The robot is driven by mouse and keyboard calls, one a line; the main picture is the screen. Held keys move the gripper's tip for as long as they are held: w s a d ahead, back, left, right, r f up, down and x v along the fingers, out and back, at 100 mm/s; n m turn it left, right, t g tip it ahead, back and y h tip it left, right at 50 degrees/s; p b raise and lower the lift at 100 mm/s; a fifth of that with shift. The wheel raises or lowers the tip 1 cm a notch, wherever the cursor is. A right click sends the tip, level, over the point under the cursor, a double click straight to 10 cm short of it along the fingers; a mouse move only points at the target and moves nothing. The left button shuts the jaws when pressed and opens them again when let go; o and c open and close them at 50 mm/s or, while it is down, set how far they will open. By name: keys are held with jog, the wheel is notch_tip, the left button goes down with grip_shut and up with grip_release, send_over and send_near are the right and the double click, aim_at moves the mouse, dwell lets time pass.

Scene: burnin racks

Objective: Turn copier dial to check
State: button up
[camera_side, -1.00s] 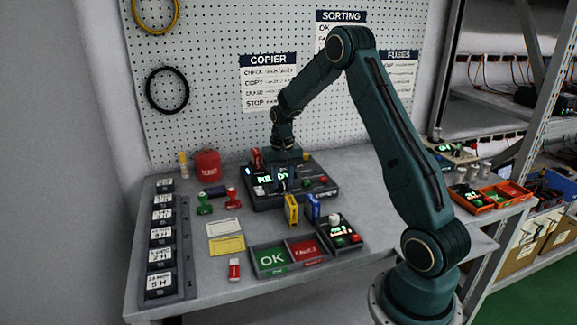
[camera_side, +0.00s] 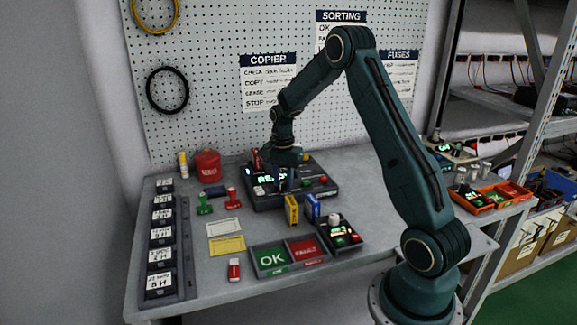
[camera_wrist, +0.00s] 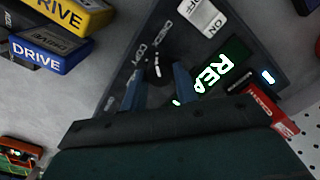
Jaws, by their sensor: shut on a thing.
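The copier (camera_side: 322,190) is a dark box on the bench below the pegboard, with a lit green display (camera_wrist: 222,66) partly hidden by my gripper. In the wrist view its dark dial (camera_wrist: 154,68) carries a white pointer mark. Printed labels curve around the dial; CHECK (camera_wrist: 166,32) and COPY (camera_wrist: 140,52) are legible. My gripper (camera_wrist: 162,82) points down at the copier, its two blue fingers shut on the dial, one on each side. In the side view my gripper (camera_side: 286,180) hides the dial.
A white ON switch (camera_wrist: 203,18) and a red drive (camera_wrist: 268,107) are close to my gripper on the copier. Yellow (camera_side: 291,209) and blue (camera_side: 312,207) drives stand before it. OK and FAULTY trays (camera_side: 271,258) lie nearer the front.

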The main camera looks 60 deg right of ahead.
aim_at(283, 182)
jog(key=shift+r+m, duration=0.1)
jog(key=shift+m, duration=0.3)
jog(key=o, duration=1)
jog(key=shift+r, duration=0.1)
notch_tip(283, 182, up, 14)
jog(key=shift+f, duration=0.2)
dwell(0.4)
